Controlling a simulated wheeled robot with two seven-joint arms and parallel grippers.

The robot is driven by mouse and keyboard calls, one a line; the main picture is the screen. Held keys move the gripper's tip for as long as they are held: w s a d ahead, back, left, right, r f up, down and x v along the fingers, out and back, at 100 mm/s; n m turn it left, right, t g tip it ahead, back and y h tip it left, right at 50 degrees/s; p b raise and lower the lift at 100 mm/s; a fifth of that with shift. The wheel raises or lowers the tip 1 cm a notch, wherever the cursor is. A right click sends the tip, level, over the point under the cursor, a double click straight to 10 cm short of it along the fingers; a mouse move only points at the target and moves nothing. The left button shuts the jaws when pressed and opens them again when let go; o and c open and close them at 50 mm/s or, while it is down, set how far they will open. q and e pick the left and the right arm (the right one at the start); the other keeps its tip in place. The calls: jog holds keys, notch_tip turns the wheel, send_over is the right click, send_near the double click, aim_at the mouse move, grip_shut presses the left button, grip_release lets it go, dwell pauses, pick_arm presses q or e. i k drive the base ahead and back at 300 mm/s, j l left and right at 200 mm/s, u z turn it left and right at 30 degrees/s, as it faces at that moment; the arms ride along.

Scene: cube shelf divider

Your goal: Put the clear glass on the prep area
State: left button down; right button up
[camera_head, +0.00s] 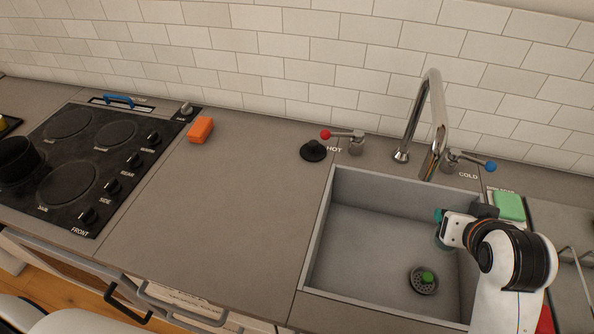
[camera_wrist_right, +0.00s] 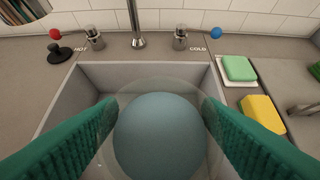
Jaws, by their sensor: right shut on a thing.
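The clear glass (camera_wrist_right: 158,135) shows in the right wrist view as a see-through round shape with a blue-grey disc inside it. It sits between the two green fingers of my right gripper (camera_wrist_right: 160,128), which is shut on it. In the head view my right gripper (camera_head: 441,230) is over the right side of the sink, and the glass is mostly hidden there. A bare stretch of grey counter (camera_head: 240,215) lies between the cooktop and the sink; no prep area label is readable. My left gripper is out of view.
The sink (camera_head: 365,240) has a drain with a green piece (camera_head: 427,277). The tall faucet (camera_head: 432,110) and red and blue handles stand behind it. An orange block (camera_head: 200,129) and black stopper (camera_head: 313,151) are on the counter. Green (camera_wrist_right: 238,68) and yellow (camera_wrist_right: 262,114) sponges lie at right.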

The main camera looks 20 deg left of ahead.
aim_at(225, 243)
jog(key=j, duration=1)
jog(key=k+j, duration=0.1)
jog(key=j, duration=0.9)
